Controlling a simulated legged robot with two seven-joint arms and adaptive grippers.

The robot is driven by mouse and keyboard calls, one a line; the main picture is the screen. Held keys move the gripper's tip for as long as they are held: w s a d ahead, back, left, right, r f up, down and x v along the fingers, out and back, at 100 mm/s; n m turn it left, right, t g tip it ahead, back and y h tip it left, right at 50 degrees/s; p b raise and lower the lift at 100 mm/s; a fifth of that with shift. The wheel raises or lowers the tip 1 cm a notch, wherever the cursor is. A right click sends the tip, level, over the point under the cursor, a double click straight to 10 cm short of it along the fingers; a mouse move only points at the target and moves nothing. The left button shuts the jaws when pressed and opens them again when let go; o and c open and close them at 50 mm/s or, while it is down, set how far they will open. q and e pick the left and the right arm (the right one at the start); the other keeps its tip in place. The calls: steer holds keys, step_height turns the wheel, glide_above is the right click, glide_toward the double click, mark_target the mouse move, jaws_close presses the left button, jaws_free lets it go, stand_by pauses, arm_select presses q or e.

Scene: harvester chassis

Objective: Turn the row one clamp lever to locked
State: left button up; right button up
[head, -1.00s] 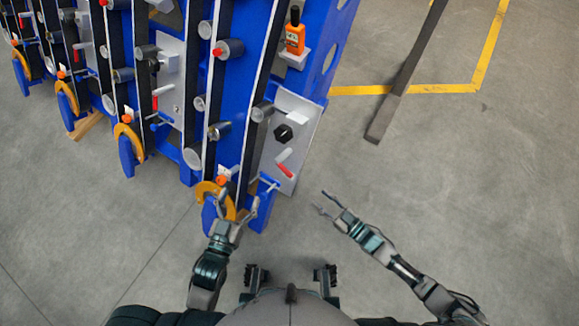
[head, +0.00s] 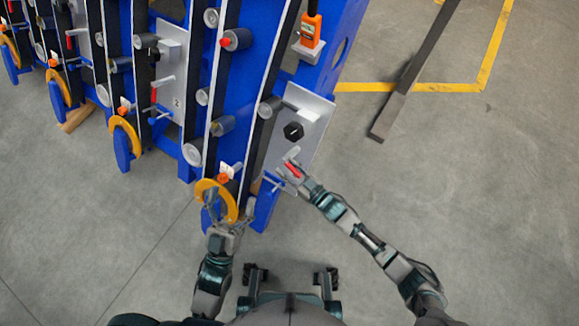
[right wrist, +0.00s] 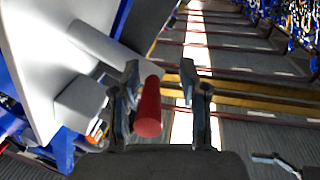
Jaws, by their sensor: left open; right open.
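The clamp lever with a red grip (head: 292,171) is on the light grey panel (head: 312,125) at the front right of the blue chassis. In the right wrist view the red grip (right wrist: 149,108) sticks out toward the camera from a grey arm. My right gripper (head: 287,164) is open at the lever. In its wrist view the red grip lies between the fingers (right wrist: 163,100), nearer the left finger, with a clear gap to the right one. My left gripper (head: 229,208) is open by the orange ring (head: 213,187) at the foot of the first row.
A black knob (head: 293,131) sits above the lever on the same panel. An orange handheld device (head: 311,30) is mounted higher up. Other rows with rollers and a red-gripped lever (head: 154,94) stand to the left. A dark bar (head: 400,95) lies on the open floor at right.

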steer(key=shift+d, duration=0.55)
steer(key=c, duration=0.4)
steer(key=shift+d, duration=0.35)
steer(key=c, duration=0.4)
steer(key=shift+d, duration=0.2)
jaws_close()
steer(key=shift+a+r, duration=0.15)
steer(key=shift+a, duration=0.25)
arm_select(q)
steer(key=shift+s+d+r, duration=0.1)
steer(key=shift+d+r, duration=0.1)
steer(key=shift+d, duration=0.6)
steer(key=shift+d+r, duration=0.1)
steer(key=shift+d, duration=0.15)
arm_select(e)
steer(key=shift+d+t, duration=0.1)
steer(key=shift+t, duration=0.2)
arm_select(q)
steer(key=shift+s+t, duration=0.25)
steer(key=shift+t, duration=0.05)
